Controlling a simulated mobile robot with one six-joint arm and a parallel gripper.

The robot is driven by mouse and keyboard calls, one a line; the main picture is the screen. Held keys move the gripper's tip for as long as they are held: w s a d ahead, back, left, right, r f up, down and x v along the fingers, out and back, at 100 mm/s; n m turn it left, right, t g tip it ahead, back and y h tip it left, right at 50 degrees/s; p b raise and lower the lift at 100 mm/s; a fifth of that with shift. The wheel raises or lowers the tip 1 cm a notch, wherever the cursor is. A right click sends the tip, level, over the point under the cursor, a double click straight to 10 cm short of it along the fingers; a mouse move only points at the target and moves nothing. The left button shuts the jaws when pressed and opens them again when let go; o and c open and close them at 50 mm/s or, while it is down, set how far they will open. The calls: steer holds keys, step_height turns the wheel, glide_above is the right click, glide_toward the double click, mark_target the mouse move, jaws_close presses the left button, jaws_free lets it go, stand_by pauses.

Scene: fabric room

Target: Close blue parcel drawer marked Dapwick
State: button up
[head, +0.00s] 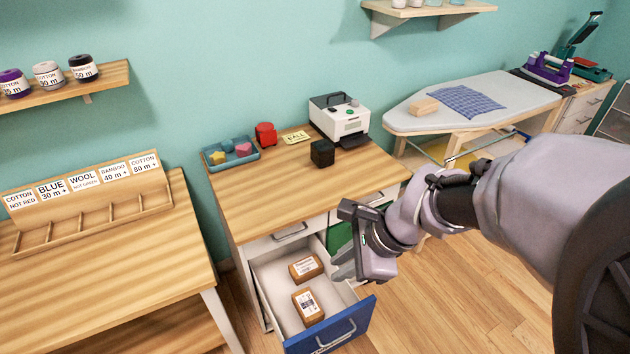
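The blue-fronted drawer (334,332) is pulled out from the wooden-topped desk (290,195), low at its left side. Its front has a handle and small white lettering that I cannot read. Two brown parcels with white labels lie inside, one farther back (306,267) and one nearer the front (307,306). My gripper (343,268) hangs over the right side of the open drawer, seemingly apart from the blue front. I see nothing held in it. Its fingers are seen edge-on, so their opening is unclear.
A green drawer front (339,236) shows partly behind my gripper. The desk holds a tray (231,155), a red object (265,134), a black box (322,153) and a label printer (340,118). A sorting table (110,270) stands left; bare floor (440,310) lies right.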

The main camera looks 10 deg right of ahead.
steer(key=d+f+m, duration=0.1)
steer(key=m, duration=0.1)
steer(key=w+d+f+m+p, duration=0.1)
steer(key=m, duration=0.1)
steer(key=w+d+f+m, duration=0.1)
steer(key=d+m, duration=0.1)
steer(key=m, duration=0.1)
steer(key=shift+w+d+f+y+p, duration=0.1)
steer(key=shift+w+f+y+p, duration=0.15)
steer(key=shift+y+p, duration=0.15)
jaws_close()
steer(key=s+d+f+m+p, duration=0.3)
steer(key=d+f+m, duration=0.2)
steer(key=f+m, duration=0.65)
steer(key=s+d+f+m+p, duration=0.3)
steer(key=d+f+m, duration=0.1)
steer(key=f+m, duration=0.75)
steer(key=m+b, duration=0.2)
steer(key=b, duration=0.4)
glide_toward(344, 322)
steer(key=shift+t+y, duration=0.4)
steer(key=shift+s+d+f+x, duration=0.1)
steer(key=shift+x, duration=0.65)
steer(key=shift+s+d+f+x, duration=0.1)
steer(key=shift+x, duration=0.7)
steer(key=shift+s+d+f+x, duration=0.1)
steer(key=shift+x, duration=0.65)
